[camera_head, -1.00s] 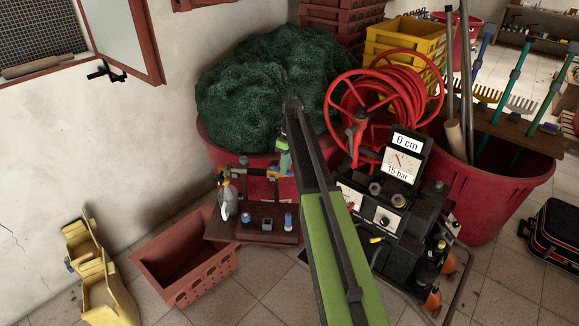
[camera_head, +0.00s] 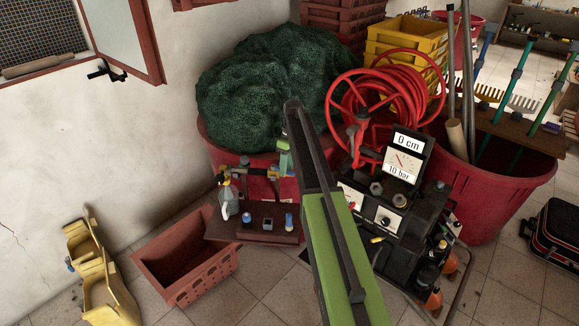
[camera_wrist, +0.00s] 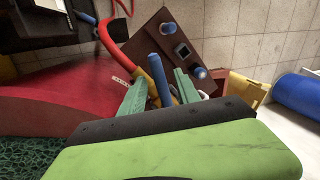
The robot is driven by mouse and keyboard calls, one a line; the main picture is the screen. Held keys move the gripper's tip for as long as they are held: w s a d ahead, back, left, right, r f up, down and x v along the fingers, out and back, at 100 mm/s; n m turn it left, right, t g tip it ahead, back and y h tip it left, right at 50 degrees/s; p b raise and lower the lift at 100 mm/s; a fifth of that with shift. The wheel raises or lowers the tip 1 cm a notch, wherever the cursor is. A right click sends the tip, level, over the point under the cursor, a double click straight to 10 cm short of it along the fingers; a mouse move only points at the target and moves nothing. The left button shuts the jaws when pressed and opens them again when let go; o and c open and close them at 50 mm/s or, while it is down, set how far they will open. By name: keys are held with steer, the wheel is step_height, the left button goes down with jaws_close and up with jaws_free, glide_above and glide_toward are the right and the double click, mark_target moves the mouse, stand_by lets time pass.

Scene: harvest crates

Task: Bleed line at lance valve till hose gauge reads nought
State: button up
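The hose gauge (camera_head: 402,164) on the black machine reads 10 bar, with a 0 cm display (camera_head: 408,143) above it. My gripper's green fingers (camera_head: 285,160) are low at the front of the red tub, partly hidden by my arm. In the wrist view my gripper (camera_wrist: 160,90) has one finger on each side of the lance valve's blue lever (camera_wrist: 154,68) and looks shut on it. A yellow lance part (camera_wrist: 158,76) lies right behind the lever, and a red hose (camera_wrist: 105,38) curves away from it. The exact finger contact is partly hidden.
A red hose reel (camera_head: 385,75) stands behind the gauge. A brown stand (camera_head: 262,222) with a spray bottle (camera_head: 228,198) is below my gripper. A brown crate (camera_head: 200,280) and yellow scoops (camera_head: 105,290) are on the floor at left. Green netting (camera_head: 260,85) fills the red tub.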

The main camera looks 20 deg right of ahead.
step_height(320, 180, up, 17)
steer(key=w+d+p, duration=0.2)
steer(key=p, duration=1.5)
steer(key=shift+d, duration=0.4)
steer(key=shift+a, duration=0.1)
steer(key=s+a+f+n+b, duration=0.1)
steer(key=s+a+f+b, duration=0.1)
steer(key=s+a, duration=0.45)
steer(key=s+a+f+b, duration=0.1)
steer(key=s+a, duration=0.3)
steer(key=a, duration=0.5)
steer(key=s+a+m+h, duration=0.1)
steer(key=s+m, duration=0.3)
steer(key=s, duration=0.5)
steer(key=s+a+f+m+t+b, duration=0.1)
steer(key=s+a+m, duration=0.3)
steer(key=s, duration=0.6)
steer(key=shift+s+f+h, duration=0.25)
steer(key=shift+s+h, duration=0.05)
steer(key=shift+h, duration=0.1)
